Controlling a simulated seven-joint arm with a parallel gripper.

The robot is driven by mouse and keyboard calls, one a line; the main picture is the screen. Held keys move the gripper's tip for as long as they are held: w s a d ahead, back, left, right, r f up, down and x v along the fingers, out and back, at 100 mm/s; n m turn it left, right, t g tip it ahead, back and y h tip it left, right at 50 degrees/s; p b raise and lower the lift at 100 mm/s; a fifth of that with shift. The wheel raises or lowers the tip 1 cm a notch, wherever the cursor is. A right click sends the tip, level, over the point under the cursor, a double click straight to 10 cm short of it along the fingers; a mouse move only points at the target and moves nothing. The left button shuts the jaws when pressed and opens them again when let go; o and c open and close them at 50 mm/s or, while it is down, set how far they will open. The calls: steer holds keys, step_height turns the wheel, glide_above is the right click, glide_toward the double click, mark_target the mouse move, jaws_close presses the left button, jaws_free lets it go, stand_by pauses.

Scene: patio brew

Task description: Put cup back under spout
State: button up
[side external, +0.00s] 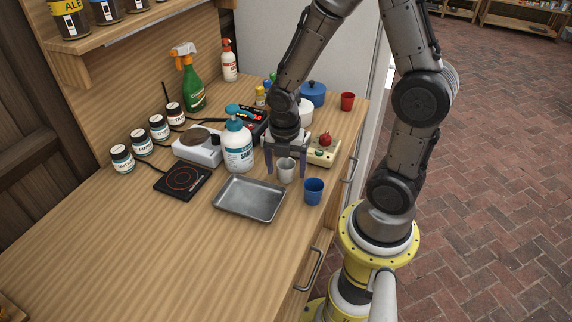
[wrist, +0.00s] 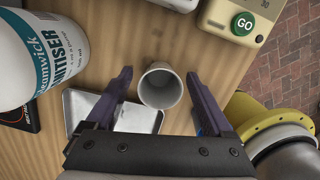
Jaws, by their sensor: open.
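A pale grey-white cup (side external: 286,172) stands upright on the wooden counter, right of the metal tray. My gripper (side external: 286,178) points down with its two fingers apart, one on each side of the cup. In the wrist view the cup (wrist: 160,88) is empty and sits between the open fingers (wrist: 159,74), with a gap to each. A sanitiser pump bottle (side external: 238,152) with a teal pump head stands left of the gripper; its body shows in the wrist view (wrist: 38,58). I cannot tell which spout is meant.
A blue cup (side external: 314,191) stands close on the right. The metal tray (side external: 249,212) is just left. A black hotplate (side external: 182,182) and jars are farther left. The front counter is clear.

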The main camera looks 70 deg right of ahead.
mark_target(285, 181)
step_height(285, 181, up, 11)
steer(key=a, duration=0.1)
steer(key=s+a+r+m+t+y, duration=0.1)
steer(key=s+a+r+m+t, duration=0.4)
steer(key=m, duration=1.5)
steer(key=shift+s+a+r, duration=0.8)
steer(key=shift+s+r, duration=0.8)
steer(key=shift+s, duration=0.2)
